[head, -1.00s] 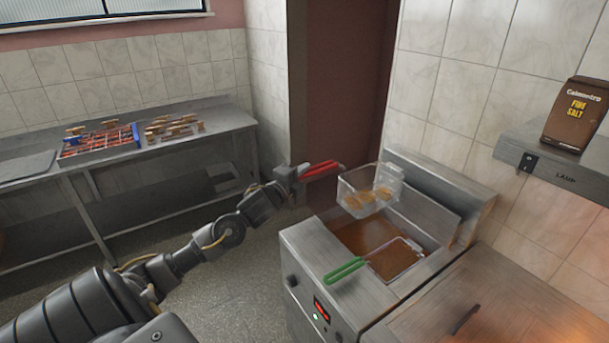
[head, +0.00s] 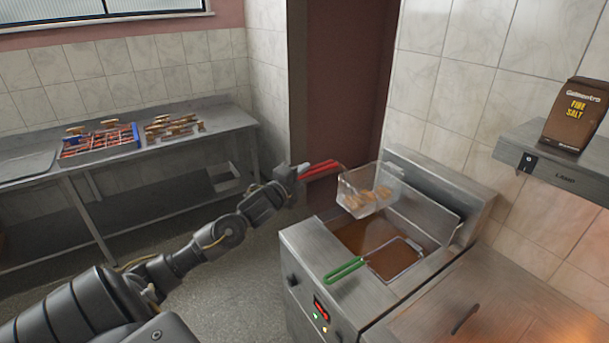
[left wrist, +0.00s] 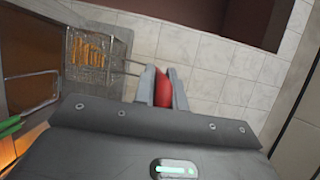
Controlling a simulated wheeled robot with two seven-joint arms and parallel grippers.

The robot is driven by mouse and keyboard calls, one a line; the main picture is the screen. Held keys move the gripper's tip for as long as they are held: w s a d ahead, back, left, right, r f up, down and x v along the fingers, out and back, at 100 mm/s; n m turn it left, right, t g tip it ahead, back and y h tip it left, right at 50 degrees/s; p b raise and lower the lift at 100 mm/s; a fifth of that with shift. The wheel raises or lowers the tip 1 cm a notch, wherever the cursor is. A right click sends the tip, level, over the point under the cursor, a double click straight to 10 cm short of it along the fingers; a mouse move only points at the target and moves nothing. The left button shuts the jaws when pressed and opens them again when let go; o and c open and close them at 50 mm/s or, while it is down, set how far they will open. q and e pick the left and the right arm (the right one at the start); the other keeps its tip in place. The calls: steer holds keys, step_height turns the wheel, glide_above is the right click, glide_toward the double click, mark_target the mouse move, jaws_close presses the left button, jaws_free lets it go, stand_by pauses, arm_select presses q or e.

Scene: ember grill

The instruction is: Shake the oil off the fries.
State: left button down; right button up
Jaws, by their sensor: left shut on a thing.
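My left gripper (head: 296,176) is shut on the red handle (head: 320,169) of a wire fry basket (head: 354,203). Golden fries (head: 379,195) lie in the basket. The basket hangs in the air over the back left part of the fryer (head: 308,260), above the brown oil (head: 352,237). In the left wrist view the red handle (left wrist: 163,88) sits between the fingers, and the basket (left wrist: 92,72) with fries shows at upper left. My right gripper is not in view.
A second basket with a green handle (head: 345,270) sits in the fryer's right oil well (head: 389,263). A shelf (head: 555,172) with a salt bag (head: 576,115) juts from the right wall. A steel table (head: 215,127) with food trays stands at the back left.

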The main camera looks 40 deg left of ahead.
arm_select(q)
step_height(320, 180, down, 2)
steer(key=shift+f+b, duration=0.1)
steer(key=shift+b, duration=0.6)
stand_by(0.7)
